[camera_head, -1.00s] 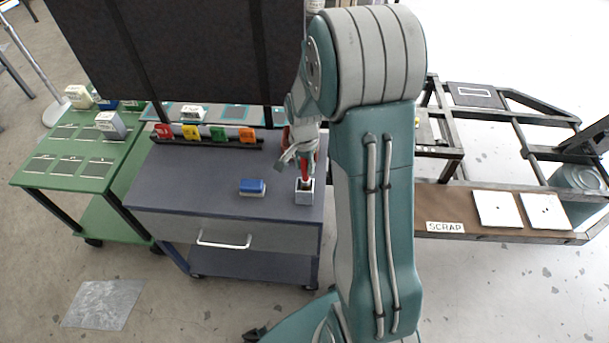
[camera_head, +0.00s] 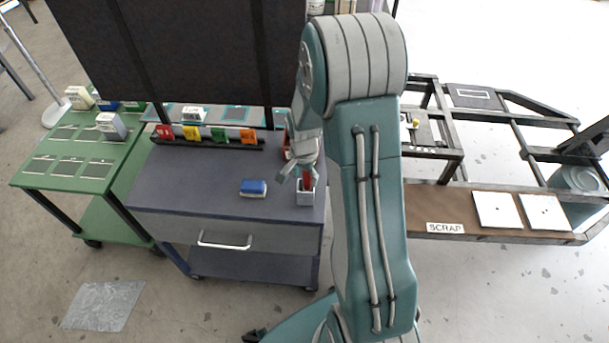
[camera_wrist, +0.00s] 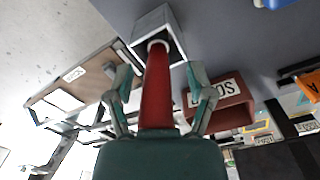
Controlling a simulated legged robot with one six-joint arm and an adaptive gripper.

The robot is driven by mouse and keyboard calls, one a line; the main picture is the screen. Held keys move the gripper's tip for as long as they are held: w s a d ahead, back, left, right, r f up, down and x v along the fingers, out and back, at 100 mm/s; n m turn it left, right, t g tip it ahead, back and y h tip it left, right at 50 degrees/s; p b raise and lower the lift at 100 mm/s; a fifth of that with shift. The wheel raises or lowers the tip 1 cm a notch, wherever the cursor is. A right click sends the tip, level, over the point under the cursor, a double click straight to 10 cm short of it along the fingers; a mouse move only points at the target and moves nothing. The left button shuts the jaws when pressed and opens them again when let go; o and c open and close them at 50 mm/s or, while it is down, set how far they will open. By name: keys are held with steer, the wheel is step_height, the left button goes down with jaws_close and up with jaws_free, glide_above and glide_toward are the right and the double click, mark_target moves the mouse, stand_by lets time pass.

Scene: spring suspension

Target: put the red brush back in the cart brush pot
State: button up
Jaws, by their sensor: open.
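The red brush (camera_wrist: 157,90) stands with its end inside the mouth of the square grey brush pot (camera_wrist: 157,22) in the wrist view. In the head view the brush (camera_head: 307,180) shows as a short red piece above the pot (camera_head: 305,197), which stands at the right front of the dark cart top (camera_head: 200,185). My gripper (camera_wrist: 162,78) is open, with one finger on each side of the brush handle and gaps between. It also shows in the head view (camera_head: 298,178), just above the pot. The brush's lower end is hidden inside the pot.
A blue block (camera_head: 253,188) lies left of the pot. A rack of coloured tags (camera_head: 205,138) runs along the cart's back. A red labelled box (camera_wrist: 222,107) is close to my gripper.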

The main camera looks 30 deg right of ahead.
steer(key=shift+d+r, duration=0.15)
steer(key=shift+r, duration=0.15)
steer(key=r, duration=1.1)
steer(key=shift+a+r, duration=0.2)
steer(key=shift+r, duration=0.2)
steer(key=s+a+r+n+t, duration=0.2)
steer(key=s+a+r+n, duration=0.4)
steer(key=s, duration=0.3)
steer(key=s+a+r+n+t, duration=0.3)
steer(key=s+a+r+n, duration=0.3)
steer(key=s+r, duration=0.3)
steer(key=shift+s+t, duration=0.3)
steer(key=shift+s, duration=0.2)
